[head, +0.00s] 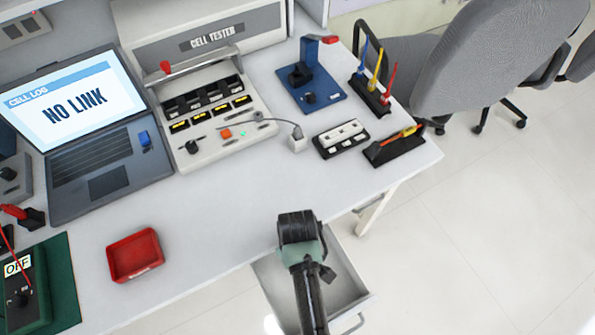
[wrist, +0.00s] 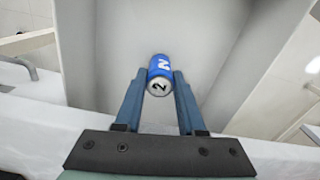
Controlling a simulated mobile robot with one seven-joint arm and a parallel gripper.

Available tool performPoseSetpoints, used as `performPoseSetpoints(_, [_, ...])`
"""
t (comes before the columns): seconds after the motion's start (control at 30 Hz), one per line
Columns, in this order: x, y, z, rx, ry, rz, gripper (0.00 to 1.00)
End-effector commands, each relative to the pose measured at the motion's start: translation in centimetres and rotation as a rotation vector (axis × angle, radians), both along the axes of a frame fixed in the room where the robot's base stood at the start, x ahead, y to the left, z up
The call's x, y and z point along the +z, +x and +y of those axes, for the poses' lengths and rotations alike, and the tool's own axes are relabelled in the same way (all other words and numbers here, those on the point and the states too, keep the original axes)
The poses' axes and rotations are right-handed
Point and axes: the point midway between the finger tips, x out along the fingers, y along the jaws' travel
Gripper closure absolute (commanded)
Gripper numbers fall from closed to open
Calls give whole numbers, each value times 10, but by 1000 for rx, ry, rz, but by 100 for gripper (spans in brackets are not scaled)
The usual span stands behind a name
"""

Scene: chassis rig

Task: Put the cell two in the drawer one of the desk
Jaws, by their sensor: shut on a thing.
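The cell two (wrist: 160,72) is a small blue cylinder with a silver end marked 2. My gripper (wrist: 159,78) is shut on it, one finger on each side, in the wrist view. In the head view my gripper (head: 300,228) is over the back part of an open drawer (head: 347,283) at the desk's front edge, and the cell is hidden there. The drawer's pale inside (wrist: 120,35) lies behind the cell in the wrist view. I see no number on the drawer. I cannot tell how far the cell is from its floor.
The desk (head: 215,220) holds a laptop (head: 105,130), a cell tester (head: 215,115), a red tray (head: 135,256), a blue stand (head: 310,85) and tool racks (head: 393,146). A grey chair (head: 490,60) stands at the back right. The floor right of the drawer is clear.

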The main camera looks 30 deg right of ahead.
Motion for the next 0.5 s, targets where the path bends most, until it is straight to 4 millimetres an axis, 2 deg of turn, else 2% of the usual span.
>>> performPoseSetpoints(0.23, [-4, 0, 0, 0, 0, -1, 100])
performPoseSetpoints(0.27, [-3, 0, 0, 0, 0, -1, 56])
performPoseSetpoints(0.4, [-2, 0, 0, 0, 0, 0, 31])
performPoseSetpoints(0.5, [-2, 0, 0, 0, 0, 0, 31])
